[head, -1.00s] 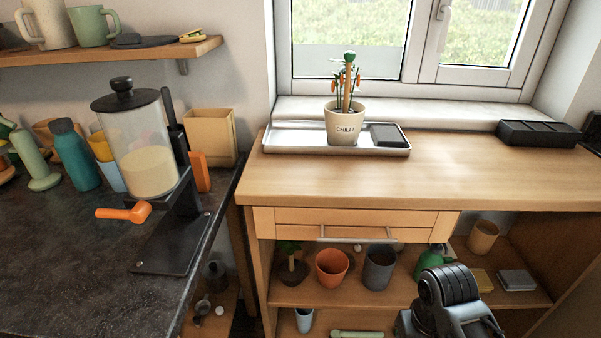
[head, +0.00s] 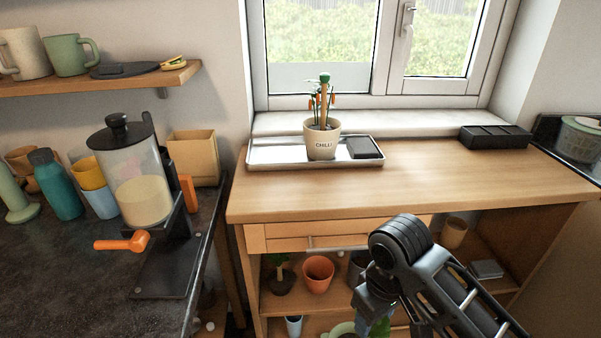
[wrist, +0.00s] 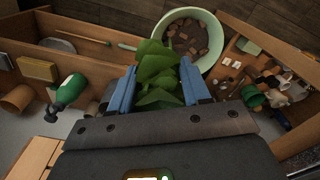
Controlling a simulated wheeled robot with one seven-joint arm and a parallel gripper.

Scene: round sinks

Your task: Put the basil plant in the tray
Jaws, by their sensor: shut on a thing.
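The basil plant (wrist: 158,72) shows as green leaves between the two blue fingers of my gripper (wrist: 160,84) in the wrist view; its pot is hidden. My gripper is shut on it. The shallow metal tray (head: 275,154) lies on the wooden worktop below the window, above and left of my gripper in the picture. A potted chilli plant (head: 321,142) and a dark block (head: 364,148) are in the tray.
The worktop (head: 430,176) is clear right of the tray, up to a black box (head: 494,137). A dispenser (head: 140,185) stands on the dark counter at left. Pots, such as an orange one (head: 318,274), stand on the shelves below. The wrist view shows a pale green bowl (wrist: 212,58).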

